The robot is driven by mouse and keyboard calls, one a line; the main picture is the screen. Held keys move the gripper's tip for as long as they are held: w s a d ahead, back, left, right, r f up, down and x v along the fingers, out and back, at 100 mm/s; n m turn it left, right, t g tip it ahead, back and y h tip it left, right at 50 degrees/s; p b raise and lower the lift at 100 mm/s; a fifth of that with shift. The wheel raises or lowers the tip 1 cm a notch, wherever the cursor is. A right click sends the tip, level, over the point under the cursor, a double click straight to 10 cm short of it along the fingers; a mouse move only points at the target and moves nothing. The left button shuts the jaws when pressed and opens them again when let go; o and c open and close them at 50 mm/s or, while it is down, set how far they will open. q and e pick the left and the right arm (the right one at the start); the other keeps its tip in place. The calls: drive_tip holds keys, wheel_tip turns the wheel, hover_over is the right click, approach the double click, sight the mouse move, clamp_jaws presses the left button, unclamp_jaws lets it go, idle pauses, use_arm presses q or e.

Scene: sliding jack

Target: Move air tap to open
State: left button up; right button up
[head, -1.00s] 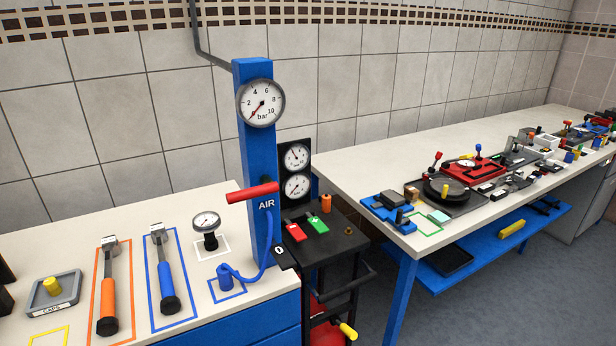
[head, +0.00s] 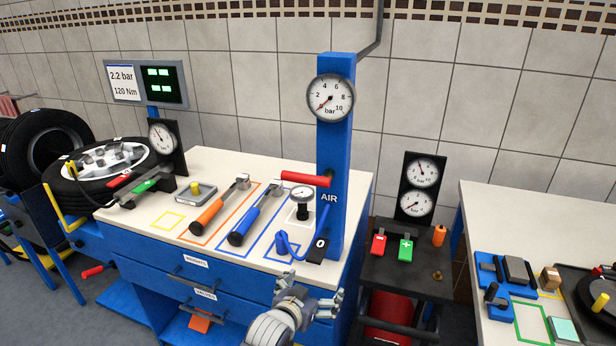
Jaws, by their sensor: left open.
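The air tap is a red lever (head: 306,179) on the blue post (head: 336,140), just above the "AIR" label. The lever lies nearly level and points left from the post. A round gauge (head: 330,98) sits above it, its needle near 0. A blue hose (head: 296,248) hangs at the post's foot beside a black "0" tag (head: 319,247). My left gripper (head: 310,291) is open and empty at the front edge of the bench, well below the lever and apart from it. My right gripper is not in view.
A black cart (head: 395,270) with buttons stands right.

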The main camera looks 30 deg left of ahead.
use_arm(q)
wheel_tip(320, 180, up, 15)
drive_tip(key=a+t+y, duration=0.1)
drive_tip(key=a+t, duration=0.1)
drive_tip(key=t, duration=0.1)
drive_tip(key=n+t+y, duration=0.1)
drive_tip(key=t, duration=0.1)
approach(304, 181)
drive_tip(key=shift+n+y, duration=0.3)
drive_tip(key=p+x, duration=0.2)
drive_tip(key=x, duration=0.7)
drive_tip(key=shift+w+p, duration=0.3)
drive_tip(key=shift+w, duration=0.05)
drive_tip(key=shift+w+a, duration=0.1)
drive_tip(key=shift+w, duration=0.6)
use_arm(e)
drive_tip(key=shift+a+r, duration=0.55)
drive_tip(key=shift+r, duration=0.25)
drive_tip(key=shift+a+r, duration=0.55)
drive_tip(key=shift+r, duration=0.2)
use_arm(q)
drive_tip(key=c, duration=1.2)
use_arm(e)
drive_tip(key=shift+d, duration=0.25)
